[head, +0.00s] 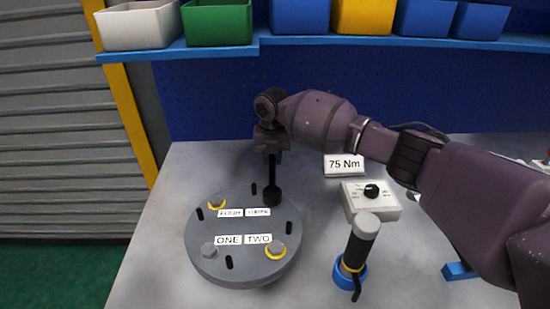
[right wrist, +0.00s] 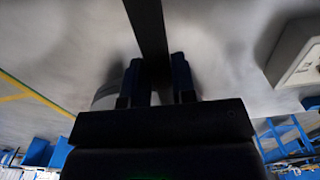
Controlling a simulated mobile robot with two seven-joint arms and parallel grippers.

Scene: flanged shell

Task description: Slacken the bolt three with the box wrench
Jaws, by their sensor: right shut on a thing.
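My right gripper (head: 271,150) is shut on the dark handle of the box wrench (head: 272,172), which hangs down almost upright. The wrench's lower end (head: 272,196) is at the bolt three spot, beside the THREE label on the round grey flanged shell (head: 245,271). Bolt three itself is hidden, so I cannot tell whether the wrench is seated on it. Bolt four (head: 217,203) and bolt two (head: 277,248) have yellow rings; bolt one (head: 208,249) shows none. In the right wrist view, the wrench handle (right wrist: 149,30) runs between the two fingers (right wrist: 161,80). My left gripper is out of view.
A 75 Nm sign (head: 344,165) and a box with a black knob (head: 372,203) are right of the shell. A black-handled tool (head: 360,245) stands in a blue ring holder (head: 347,278). Bins line a blue shelf (head: 230,49) behind. The left table edge is clear.

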